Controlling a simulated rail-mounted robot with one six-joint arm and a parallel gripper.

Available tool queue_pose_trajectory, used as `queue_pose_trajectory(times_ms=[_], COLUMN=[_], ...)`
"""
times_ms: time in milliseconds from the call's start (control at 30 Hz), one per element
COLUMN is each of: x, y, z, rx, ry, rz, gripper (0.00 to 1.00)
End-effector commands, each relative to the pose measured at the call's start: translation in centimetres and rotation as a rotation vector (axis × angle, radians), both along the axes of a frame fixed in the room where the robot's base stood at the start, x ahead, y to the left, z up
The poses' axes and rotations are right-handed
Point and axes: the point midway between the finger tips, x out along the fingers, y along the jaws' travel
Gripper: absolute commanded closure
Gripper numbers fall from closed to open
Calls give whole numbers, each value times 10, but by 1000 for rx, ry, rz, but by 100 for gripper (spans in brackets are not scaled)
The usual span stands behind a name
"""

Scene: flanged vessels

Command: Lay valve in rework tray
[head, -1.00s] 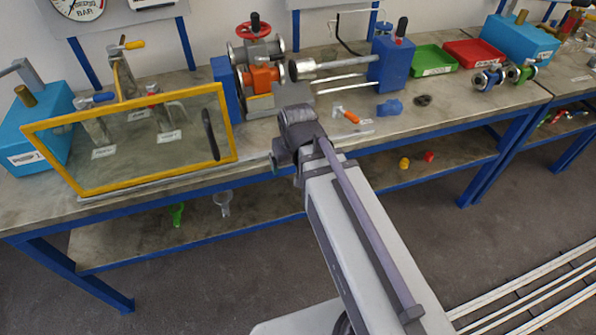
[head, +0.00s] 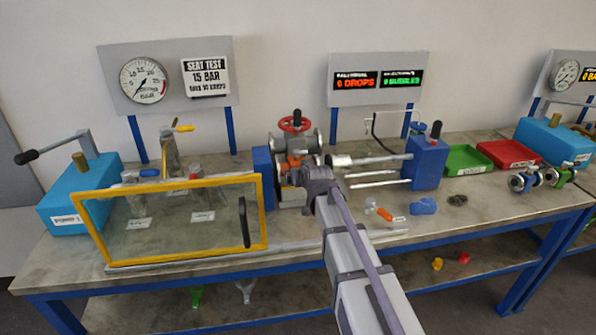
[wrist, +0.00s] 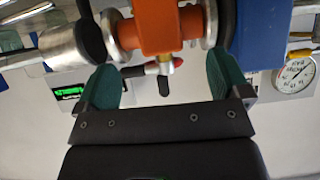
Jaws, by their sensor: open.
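An orange valve body with steel flanges (head: 293,162) sits in the test rig between the blue end block and the steel ram. In the wrist view the orange body (wrist: 160,28) lies just beyond my fingertips, with a flange on either side. My gripper (wrist: 162,85) is open, its two green fingers apart and nothing held between them. In the head view my gripper (head: 316,182) is in front of the valve and partly hides it. A red tray (head: 508,154) and a green tray (head: 468,160) lie at the right of the bench; their labels are too small to read.
A grey valve with a red handwheel (head: 297,140) stands behind the orange one. A yellow-framed clear guard (head: 172,222) stands at left. The blue ram block (head: 428,162) stands between rig and trays. Small flanged valves (head: 525,180) lie in front of the red tray.

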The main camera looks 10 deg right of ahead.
Motion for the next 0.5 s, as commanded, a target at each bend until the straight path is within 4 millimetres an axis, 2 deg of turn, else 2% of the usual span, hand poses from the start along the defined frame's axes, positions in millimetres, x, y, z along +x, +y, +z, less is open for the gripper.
queue_pose_trajectory(times_ms=[67,167,267,500], x=[9,11,16,58], y=[-1,-1,-1,0], z=[15,22,18,-2], rx=[-4,-9,-10,-10], ry=[-102,-144,-142,-140], rz=[-3,-4,-3,-4], gripper=[6,6,6,6])
